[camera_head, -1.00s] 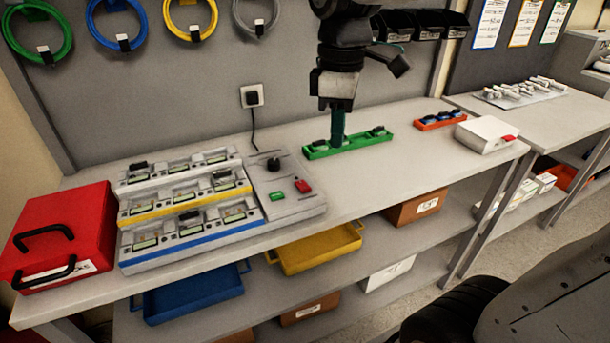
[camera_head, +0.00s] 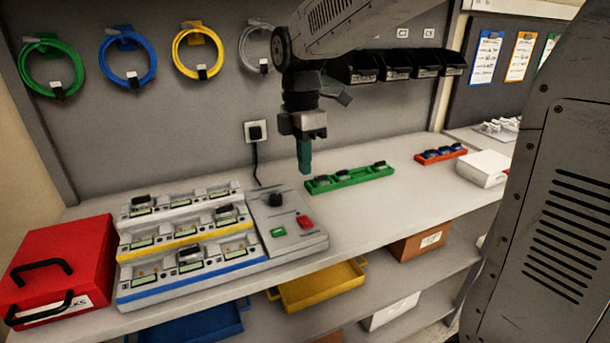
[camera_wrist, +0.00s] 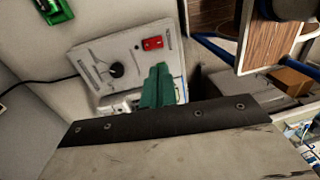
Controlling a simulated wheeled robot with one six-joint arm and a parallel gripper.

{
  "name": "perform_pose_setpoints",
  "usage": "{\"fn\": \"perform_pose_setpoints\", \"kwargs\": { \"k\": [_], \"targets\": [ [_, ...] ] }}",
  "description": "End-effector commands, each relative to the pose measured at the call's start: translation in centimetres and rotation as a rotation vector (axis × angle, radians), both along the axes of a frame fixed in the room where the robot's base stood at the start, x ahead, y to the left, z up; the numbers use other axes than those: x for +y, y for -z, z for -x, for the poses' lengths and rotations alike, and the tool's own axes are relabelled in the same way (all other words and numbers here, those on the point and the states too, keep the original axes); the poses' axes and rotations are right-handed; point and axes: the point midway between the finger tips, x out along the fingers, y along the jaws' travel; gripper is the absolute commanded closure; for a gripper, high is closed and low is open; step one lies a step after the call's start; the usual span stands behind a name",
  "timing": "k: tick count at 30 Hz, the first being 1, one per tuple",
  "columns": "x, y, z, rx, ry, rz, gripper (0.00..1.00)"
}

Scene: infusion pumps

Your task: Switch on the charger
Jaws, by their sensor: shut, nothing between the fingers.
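The charger is a grey stepped unit with white, yellow and blue edged rows (camera_head: 190,268), at the left on the bench. Its control panel (camera_head: 305,248) on the right carries a black knob (camera_head: 276,200), a green button (camera_head: 278,232) and a red switch (camera_head: 306,223). The wrist view also shows the panel (camera_wrist: 90,60), knob (camera_wrist: 116,70) and red switch (camera_wrist: 152,43); the green button cannot be made out there. My gripper (camera_head: 305,168) has teal fingers, shut and empty, pointing down above the bench, behind and right of the panel. Its fingers also show in the wrist view (camera_wrist: 158,88).
A green tray (camera_head: 350,178) with dark items lies right of my gripper. An orange tray (camera_head: 441,156) and white box (camera_head: 482,168) stand farther right. A red case (camera_head: 60,265) is left of the charger. A cable runs from the wall socket (camera_head: 256,131) down behind the panel.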

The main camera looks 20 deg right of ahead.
Motion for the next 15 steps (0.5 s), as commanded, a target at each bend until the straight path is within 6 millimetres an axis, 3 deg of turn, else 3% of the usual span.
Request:
{"fn": "perform_pose_setpoints", "kwargs": {
  "k": [9, 15],
  "targets": [
    [0.0, 6.8, 0.9, 0.005, 0.001, 0.000, 1.00],
    [0.0, 10.2, 1.3, 0.003, 0.001, 0.000, 1.00]
  ]
}}
